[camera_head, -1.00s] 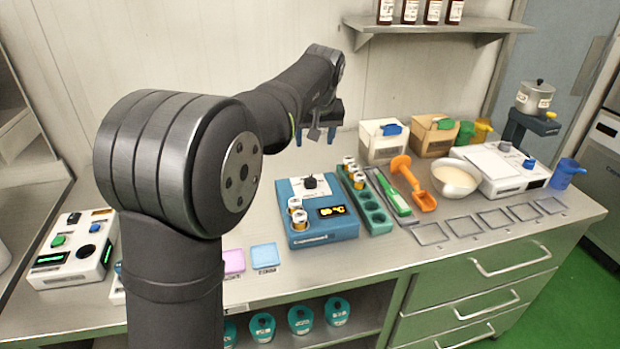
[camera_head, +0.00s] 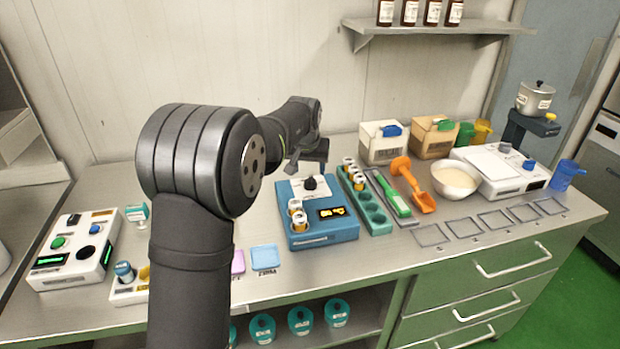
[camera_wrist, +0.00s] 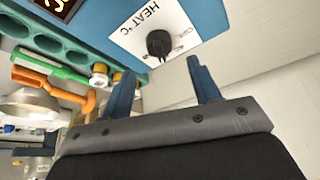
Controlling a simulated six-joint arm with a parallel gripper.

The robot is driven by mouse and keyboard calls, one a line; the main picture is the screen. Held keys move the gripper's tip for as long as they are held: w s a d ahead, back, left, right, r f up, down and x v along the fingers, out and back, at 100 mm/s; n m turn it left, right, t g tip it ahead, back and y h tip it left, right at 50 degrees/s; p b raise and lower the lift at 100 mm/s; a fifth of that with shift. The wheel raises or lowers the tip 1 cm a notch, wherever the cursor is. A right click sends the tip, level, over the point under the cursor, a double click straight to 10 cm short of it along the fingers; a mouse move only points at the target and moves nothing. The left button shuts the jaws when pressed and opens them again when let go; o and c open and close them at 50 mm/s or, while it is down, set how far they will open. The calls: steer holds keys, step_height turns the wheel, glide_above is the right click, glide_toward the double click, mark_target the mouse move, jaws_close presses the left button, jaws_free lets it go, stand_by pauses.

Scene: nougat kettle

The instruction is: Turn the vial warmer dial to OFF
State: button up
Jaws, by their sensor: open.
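The vial warmer (camera_head: 325,232) is a blue box on the bench with a lit orange display (camera_head: 332,212) and a white top plate. Its black dial (camera_head: 310,183) sits on that plate. In the wrist view the dial (camera_wrist: 158,44) is on a white plate marked HEAT °C, with small position labels too small to read surely. My gripper (camera_wrist: 165,85) is open, its two blue fingers apart with nothing between them. The dial lies ahead of the fingertips, between their lines, apart from them. In the head view my gripper (camera_head: 308,165) is just above and behind the warmer, its fingertips hardly visible.
Vials (camera_head: 297,213) stand in the warmer's left side. A green vial rack (camera_head: 372,218) stands close on its right, then a green-handled tool (camera_head: 393,197), an orange scoop (camera_head: 412,182) and a bowl (camera_head: 455,180). Pink and blue squares (camera_head: 264,257) lie left of the warmer.

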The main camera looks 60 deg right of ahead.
mark_target(310, 179)
steer(key=x, duration=0.6)
steer(key=shift+r, duration=0.1)
steer(key=c, duration=1)
